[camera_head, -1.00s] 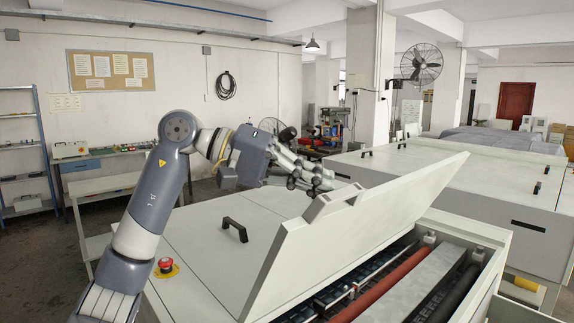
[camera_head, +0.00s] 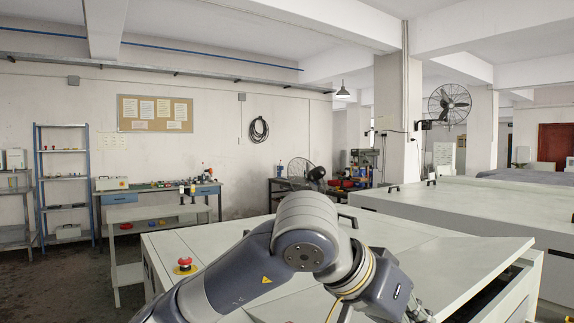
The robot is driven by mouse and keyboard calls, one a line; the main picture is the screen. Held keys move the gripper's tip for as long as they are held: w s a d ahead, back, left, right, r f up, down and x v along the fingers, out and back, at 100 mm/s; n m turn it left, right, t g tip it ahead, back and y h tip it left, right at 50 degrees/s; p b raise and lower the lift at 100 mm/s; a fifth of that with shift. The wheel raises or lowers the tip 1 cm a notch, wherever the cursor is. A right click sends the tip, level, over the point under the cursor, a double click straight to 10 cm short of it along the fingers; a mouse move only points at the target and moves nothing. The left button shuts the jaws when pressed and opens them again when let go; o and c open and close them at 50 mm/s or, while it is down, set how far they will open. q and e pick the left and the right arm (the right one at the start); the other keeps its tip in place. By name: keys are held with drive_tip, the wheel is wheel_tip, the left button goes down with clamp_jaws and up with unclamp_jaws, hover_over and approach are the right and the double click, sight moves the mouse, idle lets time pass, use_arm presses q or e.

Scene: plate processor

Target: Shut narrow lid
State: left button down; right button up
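The narrow lid (camera_head: 455,262) is a pale grey panel on the plate processor at the lower right. It lies much flatter than upright, with a dark gap (camera_head: 512,277) showing under its right edge. The rollers inside are hidden. My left arm reaches across the front of the machine, and my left gripper (camera_head: 418,311) is at the bottom edge, close to the lid and partly cut off. Its fingers are mostly out of frame, so I cannot tell whether it is open or touching the lid. My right gripper is not in view.
A red emergency stop button (camera_head: 184,264) sits on the machine's left top corner. A dark handle (camera_head: 348,216) shows behind my arm. Another long pale machine (camera_head: 470,208) stands behind at the right. A workbench (camera_head: 160,193) and shelf (camera_head: 62,180) stand along the left wall.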

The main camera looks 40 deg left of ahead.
use_arm(q)
drive_tip(key=f, duration=0.1)
drive_tip(key=f+b, duration=0.2)
drive_tip(key=shift+s+d+f, duration=0.1)
drive_tip(key=shift+d+f, duration=0.2)
drive_tip(key=shift+f, duration=0.1)
drive_tip(key=shift+s+d+f, duration=0.1)
drive_tip(key=shift+d+f, duration=0.15)
drive_tip(key=shift+f, duration=0.15)
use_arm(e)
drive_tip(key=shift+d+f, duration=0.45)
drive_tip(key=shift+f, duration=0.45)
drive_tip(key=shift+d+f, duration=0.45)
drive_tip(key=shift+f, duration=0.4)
use_arm(q)
drive_tip(key=shift+r, duration=0.1)
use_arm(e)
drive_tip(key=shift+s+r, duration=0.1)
